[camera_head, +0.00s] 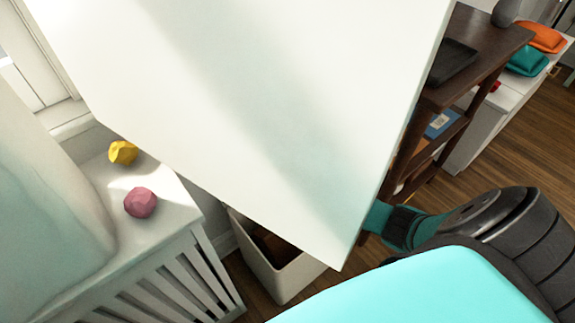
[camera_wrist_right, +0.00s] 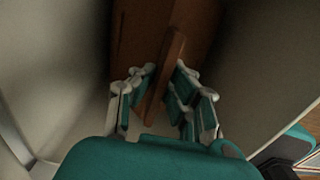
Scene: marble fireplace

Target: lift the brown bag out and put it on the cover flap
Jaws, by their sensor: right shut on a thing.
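The brown bag (camera_head: 268,243) shows only in part, as brown inside an open white bin (camera_head: 282,278) below the large white panel (camera_head: 250,110). In the right wrist view, a brown fold or edge (camera_wrist_right: 168,75) of it stands up between the fingers. My right gripper (camera_wrist_right: 160,100) is shut on this brown edge, down between the pale bin walls. In the head view its fingers are hidden behind the panel; only its teal part and black wrist show. I cannot tell whether the white panel is the cover flap. My left gripper is not in view.
A yellow lump (camera_head: 122,152) and a pink lump (camera_head: 140,202) lie on a white slatted cabinet (camera_head: 180,205) at left. A dark wooden shelf (camera_head: 490,45) stands at right. The white panel blocks much of the head view. Wooden floor is open at far right.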

